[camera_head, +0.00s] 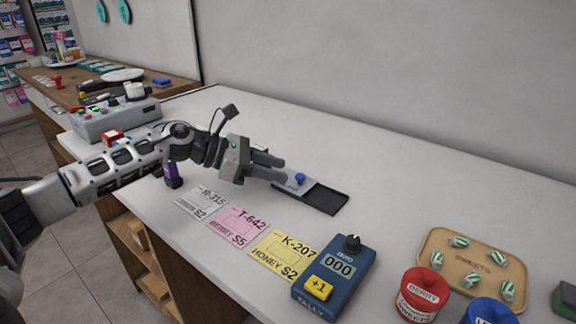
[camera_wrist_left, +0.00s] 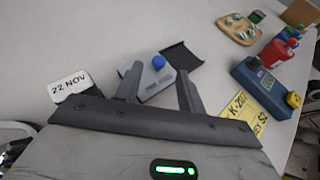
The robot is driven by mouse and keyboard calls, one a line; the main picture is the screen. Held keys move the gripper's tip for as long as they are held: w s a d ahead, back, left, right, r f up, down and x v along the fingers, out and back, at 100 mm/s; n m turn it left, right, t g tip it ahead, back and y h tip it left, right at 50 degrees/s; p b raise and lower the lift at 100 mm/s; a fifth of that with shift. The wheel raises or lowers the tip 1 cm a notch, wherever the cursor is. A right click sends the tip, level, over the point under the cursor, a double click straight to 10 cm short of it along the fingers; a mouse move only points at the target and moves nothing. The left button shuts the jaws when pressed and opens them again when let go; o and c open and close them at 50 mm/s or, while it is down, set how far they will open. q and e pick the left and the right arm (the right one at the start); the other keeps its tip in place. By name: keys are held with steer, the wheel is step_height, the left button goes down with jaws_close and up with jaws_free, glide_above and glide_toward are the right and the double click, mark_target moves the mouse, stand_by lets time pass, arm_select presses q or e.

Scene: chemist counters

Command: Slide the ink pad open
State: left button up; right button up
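The ink pad lies on the white counter, its grey lid (camera_head: 311,185) displaced to the left over a black tray (camera_head: 325,200). A blue knob (camera_head: 300,177) stands on the lid. In the left wrist view the lid (camera_wrist_left: 157,92) carries lettering, the knob (camera_wrist_left: 158,62) is at its far end, and the bare black tray (camera_wrist_left: 182,57) shows beyond. My left gripper (camera_head: 284,170) is low at the lid's left end. Its fingers (camera_wrist_left: 160,70) are apart, one on each side of the lid, and I cannot tell whether they touch it. My right gripper is out of view.
In front lie price cards (camera_head: 237,226), a blue tally counter (camera_head: 335,277) and a red tin (camera_head: 424,292). A tan tray (camera_head: 430,252) of wrapped sweets is at right. A grey device (camera_head: 115,118) stands left. The counter behind the pad is clear.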

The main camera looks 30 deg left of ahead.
mark_target(300, 175)
arm_select(q)
steer(key=shift+x, duration=1.75)
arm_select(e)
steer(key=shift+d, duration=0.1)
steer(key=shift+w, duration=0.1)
arm_select(q)
jaws_close()
steer(key=d+p, duration=0.1)
steer(key=d, duration=0.1)
steer(key=d+p, duration=0.1)
steer(key=d, duration=0.1)
steer(key=d+p, duration=0.1)
steer(key=d, duration=0.1)
steer(key=shift+s+d+r, duration=0.15)
steer(key=shift+s, duration=0.25)
steer(key=shift+d, duration=0.2)
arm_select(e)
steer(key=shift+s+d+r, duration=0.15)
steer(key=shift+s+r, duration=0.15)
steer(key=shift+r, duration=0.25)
arm_select(q)
jaws_free()
